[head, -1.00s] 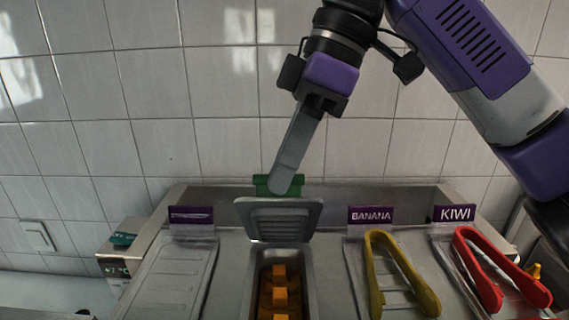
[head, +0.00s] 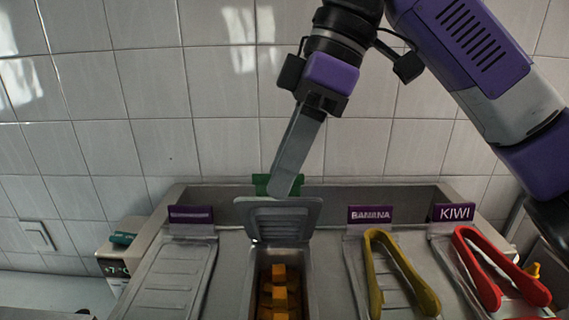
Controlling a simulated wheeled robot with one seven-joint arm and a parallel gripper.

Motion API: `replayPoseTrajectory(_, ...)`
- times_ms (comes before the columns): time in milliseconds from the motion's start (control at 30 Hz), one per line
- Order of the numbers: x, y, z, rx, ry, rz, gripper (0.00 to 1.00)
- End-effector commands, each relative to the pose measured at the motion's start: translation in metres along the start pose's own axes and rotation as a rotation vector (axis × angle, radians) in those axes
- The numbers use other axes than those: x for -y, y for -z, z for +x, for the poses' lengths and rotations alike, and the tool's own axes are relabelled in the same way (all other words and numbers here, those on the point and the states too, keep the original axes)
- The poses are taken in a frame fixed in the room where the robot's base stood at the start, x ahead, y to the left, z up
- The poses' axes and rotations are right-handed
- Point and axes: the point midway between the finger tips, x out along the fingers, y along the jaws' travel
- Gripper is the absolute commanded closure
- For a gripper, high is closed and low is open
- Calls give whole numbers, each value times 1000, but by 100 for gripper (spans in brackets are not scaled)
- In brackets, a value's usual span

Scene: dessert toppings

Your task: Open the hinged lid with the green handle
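The hinged lid (head: 283,222) of the middle bin stands raised on its back hinge, tilted up. Its green handle (head: 262,184) shows behind my gripper at the lid's upper edge. The open bin (head: 254,285) below holds orange cubes (head: 280,293). My gripper (head: 282,192) points down at the green handle and overlaps it in the picture. Whether it touches the handle is not clear. I see the fingers edge-on as one grey bar, so their opening does not show.
Closed lids lie left (head: 172,275) and right of the bin. Yellow tongs (head: 400,272) lie on the banana lid and red tongs (head: 500,270) on the kiwi lid. Purple label signs (head: 370,214) stand along the back. A tiled wall rises behind.

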Motion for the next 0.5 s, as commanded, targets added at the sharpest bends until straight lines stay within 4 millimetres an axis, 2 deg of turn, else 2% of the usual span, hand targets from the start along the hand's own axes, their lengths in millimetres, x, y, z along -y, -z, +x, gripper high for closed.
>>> replayPoseTrajectory(267, 0, 0, -4, -1, -1, 0, 59)
replayPoseTrajectory(500, 0, 0, -37, 1, -3, 2, 59)
